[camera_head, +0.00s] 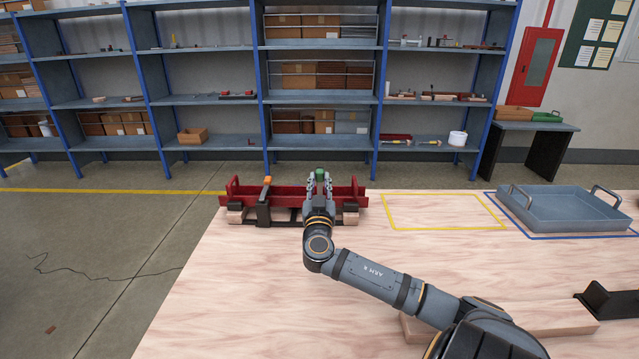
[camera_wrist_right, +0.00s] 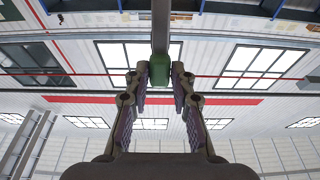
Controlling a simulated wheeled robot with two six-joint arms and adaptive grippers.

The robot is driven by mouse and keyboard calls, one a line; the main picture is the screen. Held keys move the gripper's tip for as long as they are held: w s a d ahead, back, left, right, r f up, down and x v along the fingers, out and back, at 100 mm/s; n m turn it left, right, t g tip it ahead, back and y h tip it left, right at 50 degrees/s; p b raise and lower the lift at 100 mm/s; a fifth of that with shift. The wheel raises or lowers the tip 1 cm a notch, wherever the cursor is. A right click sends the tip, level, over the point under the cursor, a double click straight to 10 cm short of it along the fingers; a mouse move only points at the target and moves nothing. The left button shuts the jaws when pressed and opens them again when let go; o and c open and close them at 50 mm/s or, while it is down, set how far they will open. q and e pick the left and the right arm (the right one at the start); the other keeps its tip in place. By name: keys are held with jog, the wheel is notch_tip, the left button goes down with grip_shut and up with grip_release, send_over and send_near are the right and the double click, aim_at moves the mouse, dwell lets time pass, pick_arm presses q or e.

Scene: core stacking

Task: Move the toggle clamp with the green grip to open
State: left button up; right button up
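The green grip (camera_head: 320,174) of one toggle clamp shows at the right part of the red fixture (camera_head: 290,191). My right gripper (camera_head: 320,180) reaches it from the near side, and its fingers stand one on each side of the grip. In the right wrist view the green grip (camera_wrist_right: 160,71) sits between the fingertips, with narrow gaps beside it, on the end of a grey bar (camera_wrist_right: 160,28). The gripper looks open around it. My gripper and wrist hide most of this clamp's base. A second clamp with an orange grip (camera_head: 267,180) stands to the left. My left gripper is not in view.
The fixture lies at the far left of the wooden table (camera_head: 260,290). A yellow-outlined area (camera_head: 440,212) to its right is empty. A blue-grey tray (camera_head: 565,210) stands at the far right. A wooden board (camera_head: 555,318) and a black bracket (camera_head: 610,302) lie near right.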

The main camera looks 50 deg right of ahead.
jog(key=o, duration=0.3)
jog(key=shift+o, duration=0.2)
jog(key=v, duration=1.2)
dwell(0.3)
